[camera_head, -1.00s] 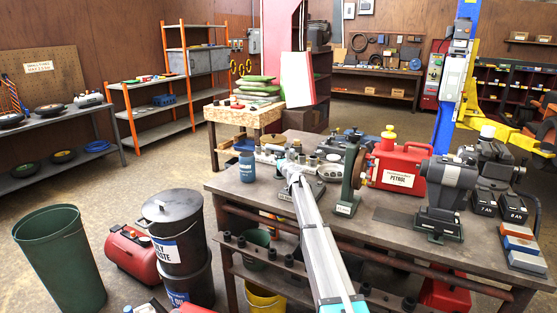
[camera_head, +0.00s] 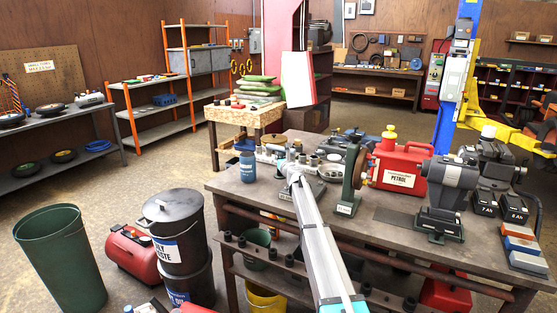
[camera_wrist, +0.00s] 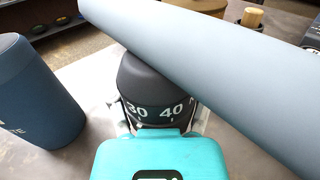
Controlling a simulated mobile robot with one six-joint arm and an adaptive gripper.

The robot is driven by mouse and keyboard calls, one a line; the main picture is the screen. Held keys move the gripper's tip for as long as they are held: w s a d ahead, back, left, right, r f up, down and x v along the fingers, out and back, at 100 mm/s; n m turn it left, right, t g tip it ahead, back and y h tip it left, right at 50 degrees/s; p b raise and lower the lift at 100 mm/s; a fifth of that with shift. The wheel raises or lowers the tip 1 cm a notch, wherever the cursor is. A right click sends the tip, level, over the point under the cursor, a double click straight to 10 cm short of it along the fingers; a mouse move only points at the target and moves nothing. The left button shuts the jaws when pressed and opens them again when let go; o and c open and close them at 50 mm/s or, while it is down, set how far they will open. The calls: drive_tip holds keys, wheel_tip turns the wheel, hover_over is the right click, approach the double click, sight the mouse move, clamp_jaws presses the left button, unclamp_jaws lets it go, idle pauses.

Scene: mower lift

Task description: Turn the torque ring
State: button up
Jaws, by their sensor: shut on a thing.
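The torque ring (camera_wrist: 152,108) is a black knob with white numbers, and 30 and 40 face the wrist camera. My gripper (camera_wrist: 160,125) is shut on the ring, with a pale finger on each side of it below the black top. A smooth blue-grey bar (camera_wrist: 215,70) crosses the wrist view and covers part of the ring's upper right side. In the head view my gripper (camera_head: 291,170) is small, over the back left of the workbench (camera_head: 280,205); the ring cannot be made out there.
A blue bottle (camera_head: 247,167) stands left of my gripper, close by in the wrist view (camera_wrist: 38,95). A green upright stand (camera_head: 352,180), a red petrol can (camera_head: 398,165) and a grey bench machine (camera_head: 445,195) stand to the right. The bench's front left top is clear.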

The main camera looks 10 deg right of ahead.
drive_tip(key=shift+o, duration=0.2)
drive_tip(key=shift+s+d+m+h, duration=0.15)
drive_tip(key=shift+m+h, duration=0.5)
drive_tip(key=shift+h, duration=0.35)
drive_tip(key=shift+s+d+m+h, duration=0.1)
drive_tip(key=shift+m+h, duration=0.55)
drive_tip(key=shift+h, duration=0.35)
drive_tip(key=shift+w+d+m+h, duration=0.15)
drive_tip(key=shift+m+h, duration=0.85)
drive_tip(key=shift+h, duration=0.6)
drive_tip(key=shift+d+m+g+h, duration=0.15)
drive_tip(key=shift+m+g+h, duration=0.35)
drive_tip(key=shift+m+h, duration=1.1)
drive_tip(key=m+g+h, duration=0.2)
drive_tip(key=h, duration=0.1)
drive_tip(key=m+g+h, duration=0.1)
drive_tip(key=h, duration=0.1)
drive_tip(key=shift+d, duration=0.25)
drive_tip(key=shift+s+d+m+g+h, duration=0.1)
drive_tip(key=shift+s+m+g+h, duration=0.05)
drive_tip(key=shift+m+g+h, duration=0.5)
drive_tip(key=shift+s+d+m+g+h, duration=0.15)
drive_tip(key=shift+m+g+h, duration=0.3)
drive_tip(key=shift+g+h, duration=0.25)
drive_tip(key=shift+c, duration=0.2)
drive_tip(key=shift+s+h, duration=0.1)
drive_tip(key=shift+h, duration=0.15)
drive_tip(key=o, duration=0.9)
drive_tip(key=shift+a, duration=0.1)
drive_tip(key=shift+o, duration=0.2)
